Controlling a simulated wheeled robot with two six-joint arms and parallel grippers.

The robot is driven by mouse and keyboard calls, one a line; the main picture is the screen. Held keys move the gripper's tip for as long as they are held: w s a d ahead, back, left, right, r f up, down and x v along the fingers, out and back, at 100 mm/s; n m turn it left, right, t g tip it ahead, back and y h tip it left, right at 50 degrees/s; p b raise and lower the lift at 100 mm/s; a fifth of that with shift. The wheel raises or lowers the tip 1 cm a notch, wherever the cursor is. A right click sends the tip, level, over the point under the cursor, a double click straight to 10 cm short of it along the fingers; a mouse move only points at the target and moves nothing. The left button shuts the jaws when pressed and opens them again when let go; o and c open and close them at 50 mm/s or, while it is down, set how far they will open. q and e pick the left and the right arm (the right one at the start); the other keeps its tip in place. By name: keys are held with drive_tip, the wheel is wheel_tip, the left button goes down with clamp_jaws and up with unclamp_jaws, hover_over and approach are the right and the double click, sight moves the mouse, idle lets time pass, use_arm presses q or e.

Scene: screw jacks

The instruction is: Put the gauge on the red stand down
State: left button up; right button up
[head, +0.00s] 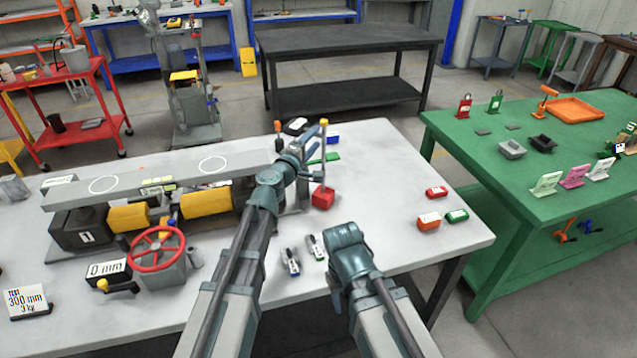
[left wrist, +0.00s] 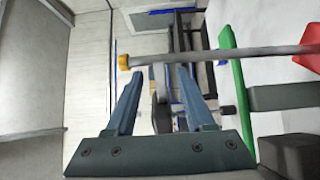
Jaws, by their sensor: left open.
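In the left wrist view the rod (left wrist: 220,54) runs across the picture, with the red stand (left wrist: 309,48) at the right edge. My left gripper (head: 310,142) is open, beside the upper part of the rod. My right gripper is not in view.
A long grey beam (head: 130,184) lies over jacks on the left, with a red handwheel (head: 158,248) in front. Small red, orange and green blocks (head: 437,192) sit at the right. White table (head: 385,175) between is clear.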

sight(317, 136)
use_arm(q)
drive_tip(key=x, duration=0.3)
drive_tip(key=shift+w+d, duration=0.1)
drive_tip(key=shift+w, duration=0.2)
drive_tip(key=shift+s, duration=0.1)
clamp_jaws()
idle(1.0)
